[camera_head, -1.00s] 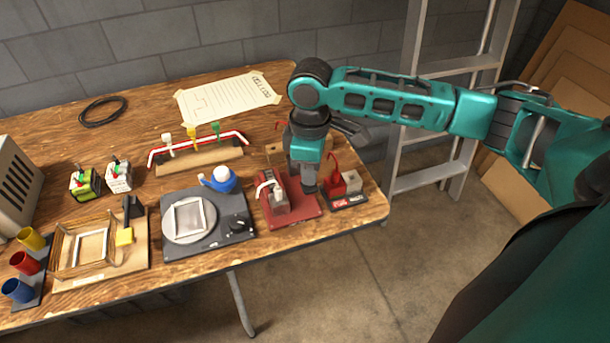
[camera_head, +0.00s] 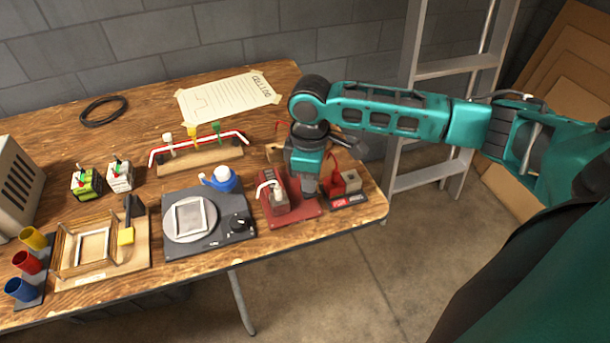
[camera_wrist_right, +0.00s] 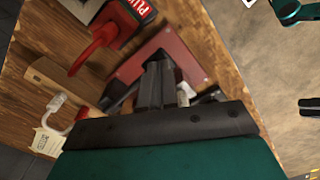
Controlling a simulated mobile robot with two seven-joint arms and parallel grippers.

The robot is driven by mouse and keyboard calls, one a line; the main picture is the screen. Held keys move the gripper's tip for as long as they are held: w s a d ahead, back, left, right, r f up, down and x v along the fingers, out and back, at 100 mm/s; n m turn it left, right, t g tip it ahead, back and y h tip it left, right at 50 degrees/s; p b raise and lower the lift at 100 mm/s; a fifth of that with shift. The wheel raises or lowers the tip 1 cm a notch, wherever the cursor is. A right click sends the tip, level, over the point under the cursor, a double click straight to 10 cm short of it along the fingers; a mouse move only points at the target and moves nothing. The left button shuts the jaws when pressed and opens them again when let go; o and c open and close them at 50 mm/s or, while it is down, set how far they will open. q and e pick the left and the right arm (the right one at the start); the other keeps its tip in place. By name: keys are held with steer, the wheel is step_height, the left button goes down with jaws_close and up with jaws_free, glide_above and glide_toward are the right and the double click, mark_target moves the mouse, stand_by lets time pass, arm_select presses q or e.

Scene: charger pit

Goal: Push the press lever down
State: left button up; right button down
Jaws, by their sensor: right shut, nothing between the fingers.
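The press appears to be the device on a red base plate (camera_head: 308,209) near the table's front right; a grey block with a white loop (camera_head: 271,189) shows at its left. My right gripper (camera_head: 307,193) is shut and empty, pointing down over the plate. In the right wrist view its dark fingers (camera_wrist_right: 157,84) overlap the red plate (camera_wrist_right: 196,58). The lever is not clearly visible; dark parts lie beside and behind the fingers. I cannot tell whether the fingers touch it.
Just right of the red plate stands a labelled base with a red curved handle (camera_head: 334,175), close to my gripper; the handle also shows in the wrist view (camera_wrist_right: 95,48). To the left is a dark device with a round plate (camera_head: 236,246). A wooden rack (camera_head: 200,157) stands behind.

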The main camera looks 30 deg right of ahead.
steer(key=shift+f, duration=1.05)
steer(key=shift+r, duration=0.1)
step_height(320, 180, up, 3)
steer(key=p, duration=0.4)
steer(key=shift+r+p, duration=0.8)
steer(key=shift+r, duration=1.65)
